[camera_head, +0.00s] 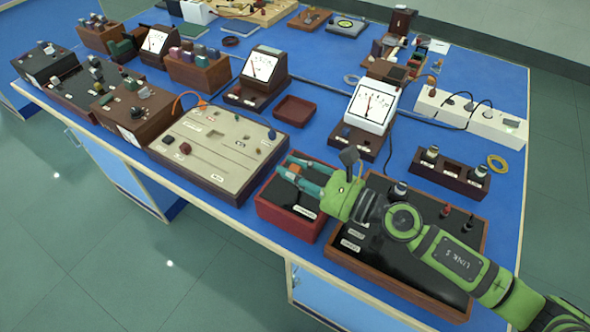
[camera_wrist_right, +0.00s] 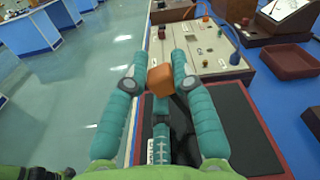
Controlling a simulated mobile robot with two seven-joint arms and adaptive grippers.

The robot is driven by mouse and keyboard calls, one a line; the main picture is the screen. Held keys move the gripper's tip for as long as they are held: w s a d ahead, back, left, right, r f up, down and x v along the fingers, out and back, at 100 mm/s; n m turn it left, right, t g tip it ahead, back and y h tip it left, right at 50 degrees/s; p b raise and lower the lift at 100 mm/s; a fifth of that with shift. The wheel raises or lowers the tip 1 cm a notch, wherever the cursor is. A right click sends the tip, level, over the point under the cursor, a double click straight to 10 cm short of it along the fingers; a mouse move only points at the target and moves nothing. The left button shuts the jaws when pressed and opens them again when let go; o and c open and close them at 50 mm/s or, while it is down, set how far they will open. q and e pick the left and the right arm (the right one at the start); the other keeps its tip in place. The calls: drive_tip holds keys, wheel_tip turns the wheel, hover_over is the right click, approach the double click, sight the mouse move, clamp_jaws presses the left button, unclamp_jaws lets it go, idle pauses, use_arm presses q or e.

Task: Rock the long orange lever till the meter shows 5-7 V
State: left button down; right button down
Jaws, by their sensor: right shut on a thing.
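My right gripper (camera_head: 296,172) reaches in from the right over a red box with a black top (camera_head: 272,208). Its teal fingers are shut on the orange lever (camera_head: 293,168). In the right wrist view the lever's orange end (camera_wrist_right: 160,80) sits between the fingertips (camera_wrist_right: 160,62); the rest of the lever is mostly hidden by the hand. A white-faced meter (camera_head: 371,107) with a red needle stands behind the box, its needle near upright. Its scale figures are too small to read. More meters stand further left (camera_head: 262,65) and (camera_head: 155,42). My left gripper is not in view.
A beige panel box (camera_head: 215,150) with knobs stands just left of the red box. A dark-topped wooden box (camera_head: 400,265) lies under my right arm. A small empty red tray (camera_head: 294,110) and a white power strip (camera_head: 500,127) are further back. The bench's front edge is close.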

drive_tip(key=shift+s+a, duration=0.4)
drive_tip(key=shift+s, duration=0.15)
drive_tip(key=shift+w, duration=0.1)
drive_tip(key=c, duration=1.1)
unclamp_jaws()
drive_tip(key=shift+f, duration=0.1)
drive_tip(key=shift+d, duration=0.1)
drive_tip(key=shift+s+d, duration=0.25)
drive_tip(key=shift+d, duration=0.05)
drive_tip(key=v, duration=1.1)
